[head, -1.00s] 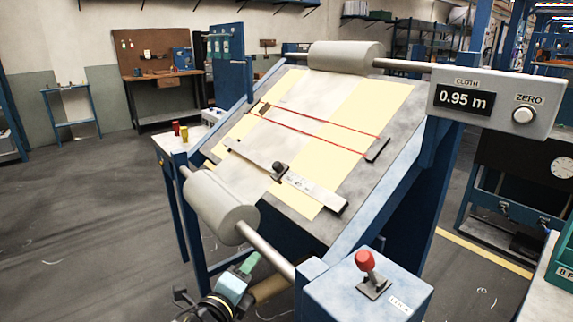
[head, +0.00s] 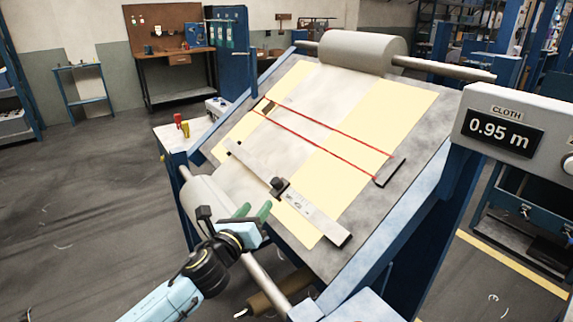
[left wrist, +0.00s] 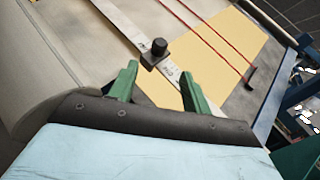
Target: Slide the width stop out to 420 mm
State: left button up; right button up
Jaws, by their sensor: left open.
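The width stop (head: 279,186) is a small dark block with a black knob, sitting on a flat pale ruler bar (head: 308,212) that lies across the sloped board. In the left wrist view the stop (left wrist: 155,51) stands just beyond my fingertips, and the ruler (left wrist: 121,20) runs through it. The ruler's numbers are too small to read. My left gripper (head: 257,211) is open and empty, a little short of the stop and apart from it. Its two green fingers (left wrist: 160,80) point toward the stop. My right gripper is not in view.
Pale cloth (head: 300,105) runs between an upper roller (head: 362,52) and a lower roller (head: 203,201), with yellow areas (head: 388,108) beside it. Two red lines (head: 325,132) cross the board above the ruler. A display box (head: 507,112) reads 0.95 m at the right.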

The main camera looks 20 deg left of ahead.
aim_at(278, 179)
pick_arm(q)
jog(key=w, duration=0.9)
jog(key=w+b, duration=0.1)
jog(key=w, duration=0.4)
jog(key=shift+w+a+r, duration=0.1)
jog(key=shift+w+a, duration=0.05)
jog(key=shift+a, duration=0.25)
grip_shut()
dwell(0.8)
